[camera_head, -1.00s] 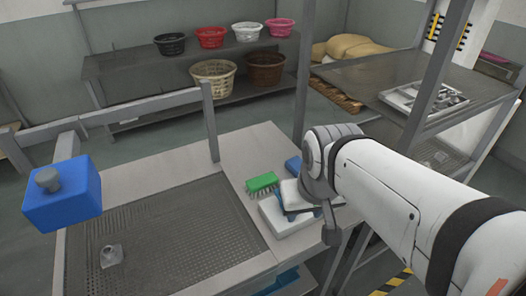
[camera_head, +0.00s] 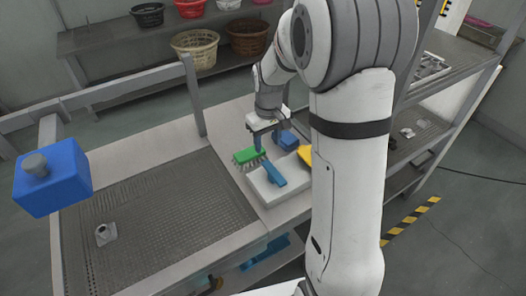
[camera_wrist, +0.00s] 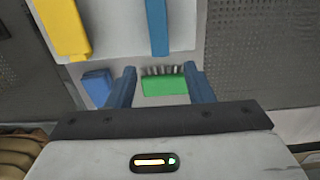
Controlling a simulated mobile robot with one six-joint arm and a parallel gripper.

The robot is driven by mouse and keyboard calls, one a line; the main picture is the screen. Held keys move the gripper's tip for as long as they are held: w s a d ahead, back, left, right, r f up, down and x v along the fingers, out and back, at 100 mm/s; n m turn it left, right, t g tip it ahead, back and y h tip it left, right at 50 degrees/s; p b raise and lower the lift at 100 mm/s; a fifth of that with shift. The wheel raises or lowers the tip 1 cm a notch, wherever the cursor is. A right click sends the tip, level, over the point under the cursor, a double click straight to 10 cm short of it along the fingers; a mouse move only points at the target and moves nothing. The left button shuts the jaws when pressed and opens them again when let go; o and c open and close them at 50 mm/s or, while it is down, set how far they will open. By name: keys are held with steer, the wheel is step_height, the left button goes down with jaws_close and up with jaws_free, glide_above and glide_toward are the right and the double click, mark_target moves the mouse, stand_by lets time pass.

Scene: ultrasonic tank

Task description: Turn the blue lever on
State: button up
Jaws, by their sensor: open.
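A blue box with a grey knob (camera_head: 52,180) stands on a frame at the left in the head view. I cannot tell which blue part is the lever. My gripper (camera_head: 267,146) is open, with blue fingers, beside a green brush (camera_head: 247,158). In the wrist view the brush (camera_wrist: 163,85) shows between the fingertips (camera_wrist: 162,74); I see no grip on it.
A yellow piece (camera_head: 305,155) and a small blue block (camera_head: 287,140) lie close to my gripper. A perforated tray area (camera_head: 165,215) holds a small clear object (camera_head: 105,233). A shelf with baskets (camera_head: 195,48) stands behind. My arm hides part of the right side.

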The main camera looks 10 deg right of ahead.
mark_target(267, 163)
step_height(267, 163, down, 8)
steer(key=shift+w+f+p, duration=0.1)
steer(key=shift+p, duration=0.5)
steer(key=c, duration=0.9)
steer(key=shift+a, duration=0.25)
steer(key=shift+c, duration=0.4)
steer(key=shift+d, duration=0.2)
